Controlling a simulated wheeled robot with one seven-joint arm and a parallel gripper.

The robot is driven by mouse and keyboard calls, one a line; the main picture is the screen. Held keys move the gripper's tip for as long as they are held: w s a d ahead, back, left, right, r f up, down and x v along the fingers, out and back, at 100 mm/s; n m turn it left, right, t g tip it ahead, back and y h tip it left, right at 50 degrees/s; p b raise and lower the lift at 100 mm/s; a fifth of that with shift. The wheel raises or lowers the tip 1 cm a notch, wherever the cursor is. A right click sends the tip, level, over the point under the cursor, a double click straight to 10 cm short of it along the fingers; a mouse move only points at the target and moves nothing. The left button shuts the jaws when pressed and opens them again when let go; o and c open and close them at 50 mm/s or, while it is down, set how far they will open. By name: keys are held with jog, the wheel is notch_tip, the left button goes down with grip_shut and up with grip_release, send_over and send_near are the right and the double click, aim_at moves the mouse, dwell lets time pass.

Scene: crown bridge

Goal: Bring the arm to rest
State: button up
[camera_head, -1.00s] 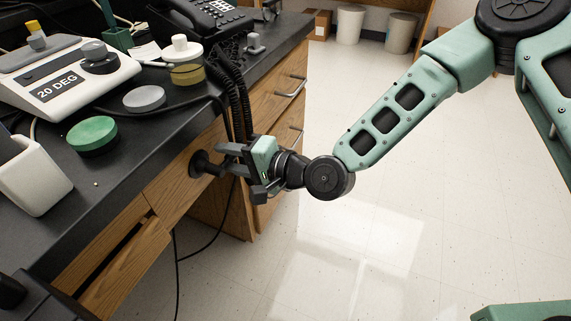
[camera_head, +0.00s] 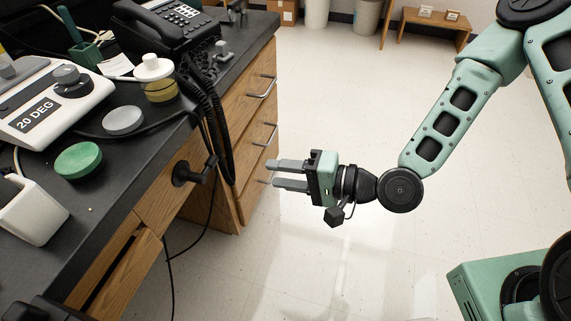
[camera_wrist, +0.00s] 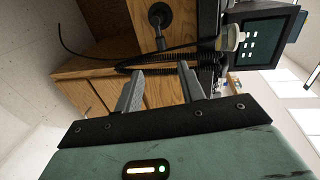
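My gripper (camera_head: 275,174) is in free air to the right of the desk in the head view, its two grey fingers pointing left toward the drawers. The fingers are parallel with a gap between them, and nothing is held. In the wrist view the fingers (camera_wrist: 160,88) also stand apart with nothing between them. A black round knob with a lever (camera_head: 190,173) sits on the desk's front, left of my gripper and apart from it. The knob also shows in the wrist view (camera_wrist: 159,17).
The black desk top (camera_head: 105,225) holds a labelled device (camera_head: 50,105), a green disc (camera_head: 78,161), a grey disc (camera_head: 122,120), a yellowish jar (camera_head: 160,90) and a telephone (camera_head: 170,25). Wooden drawers (camera_head: 257,125) have metal handles. The floor (camera_head: 330,90) around my arm is clear.

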jog(key=shift+s+d, duration=0.1)
jog(key=shift+d, duration=0.1)
dwell(0.5)
jog(key=s+d+f+n+g+h, duration=0.2)
jog(key=s+d+n+g+h, duration=0.25)
jog(key=n+h, duration=0.45)
jog(key=s+d+r+n+g+h, duration=0.1)
jog(key=s+d+r+n+h, duration=0.15)
jog(key=s+r, duration=0.35)
jog(key=s+d+r+n+g+h, duration=0.1)
jog(key=s+d+r+h, duration=0.25)
jog(key=r, duration=0.55)
notch_tip(320, 180, up, 22)
jog(key=y+p, duration=0.1)
jog(key=p, duration=2.2)
jog(key=shift+w+d+m, duration=0.15)
jog(key=shift+m, duration=0.2)
